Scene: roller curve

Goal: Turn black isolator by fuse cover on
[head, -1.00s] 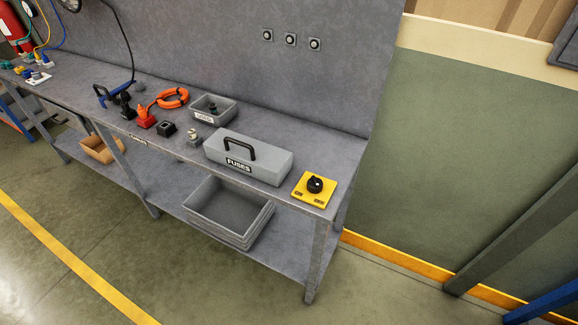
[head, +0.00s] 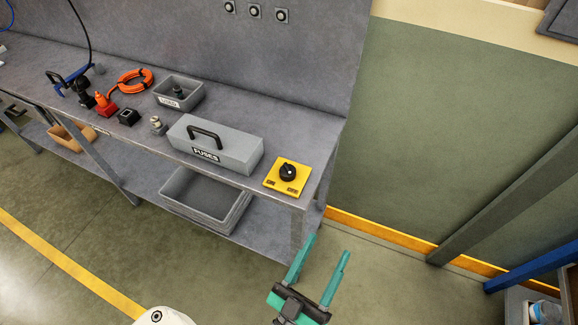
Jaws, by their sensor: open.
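The black isolator (head: 287,172) is a round knob on a yellow plate (head: 272,181) at the bench's right front corner. A light mark on the knob slants; the small labels below it are too small to read. The fuse cover (head: 232,148), a grey box with a black handle and a FUSES label, sits just left of the plate, apart from it. My gripper (head: 327,246) has teal fingers and is open and empty. It is in front of the bench corner, below and right of the isolator in the picture, not touching it.
The grey workbench (head: 318,140) has a lower shelf with a grey bin (head: 192,195). A small grey tray (head: 190,99), an orange cable coil (head: 135,80) and several connectors lie left of the fuse box. A dark slanted post (head: 500,195) stands at right.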

